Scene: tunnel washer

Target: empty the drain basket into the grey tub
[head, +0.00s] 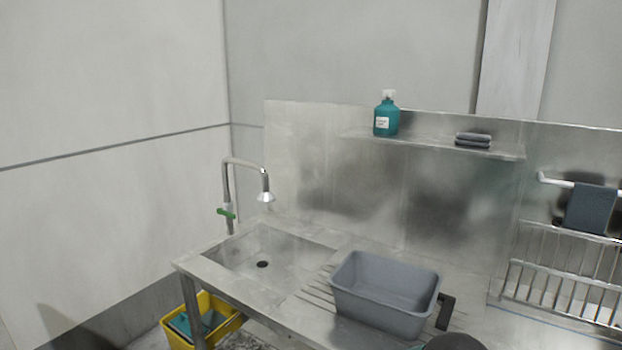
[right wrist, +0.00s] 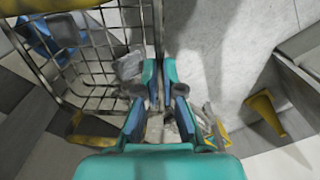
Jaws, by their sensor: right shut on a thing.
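The grey tub (head: 385,291) stands upright on the ribbed drainboard right of the sink in the head view. Its visible inside looks empty. In the right wrist view a wire basket (right wrist: 88,72), which looks like the drain basket, fills the left side. A blue thing (right wrist: 62,30) and a grey lump (right wrist: 130,66) show in or behind its wires. The basket does not show in the head view. My left gripper is in neither view.
The sink basin (head: 262,252) with a tall tap (head: 228,185) lies left of the tub. A teal bottle (head: 386,117) and folded cloths (head: 473,139) sit on the wall shelf. A wire rack (head: 560,268) hangs at right. A yellow bin (head: 228,325) stands under the counter.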

